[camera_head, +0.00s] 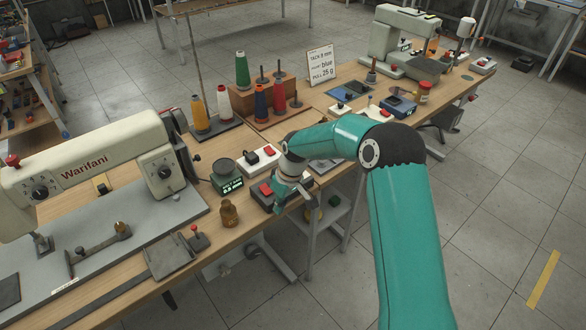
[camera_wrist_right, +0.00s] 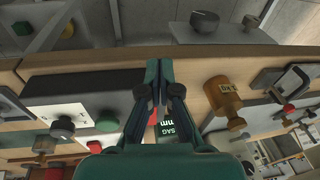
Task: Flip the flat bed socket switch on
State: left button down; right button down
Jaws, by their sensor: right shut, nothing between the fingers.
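A white socket block (camera_head: 262,160) with a black plug and a red switch stands on the bench, right of the flat-bed sewing machine (camera_head: 95,165). I take it for the flat bed socket; the switch's position is too small to tell. My right gripper (camera_head: 281,206) is low over the bench's front edge, nearer than the block and beside a dark box (camera_head: 262,196) with a red button. In the right wrist view the gripper (camera_wrist_right: 160,75) is shut and empty, and a red part (camera_wrist_right: 152,117) shows partly hidden behind its fingers. My left gripper is not in view.
A green display (camera_head: 227,177) and a brass weight (camera_head: 229,212) stand left of the right gripper. A thread stand (camera_head: 215,138) with cones is behind. In the right wrist view, a black box (camera_wrist_right: 100,88) with coloured knobs lies left of the fingers.

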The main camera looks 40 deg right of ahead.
jog(key=s+a+f+m, duration=0.1)
jog(key=s+a+f, duration=0.4)
jog(key=s, duration=0.3)
jog(key=s+a+f+m+y, duration=0.1)
jog(key=s+a+f, duration=0.4)
jog(key=s+a, duration=0.2)
jog(key=s+a+f+m+y, duration=0.1)
jog(key=s+a+f, duration=0.4)
jog(key=s, duration=0.6)
jog(key=shift+a+f+m+g, duration=0.2)
jog(key=shift+a+m+g, duration=0.2)
jog(key=shift+a+m, duration=0.15)
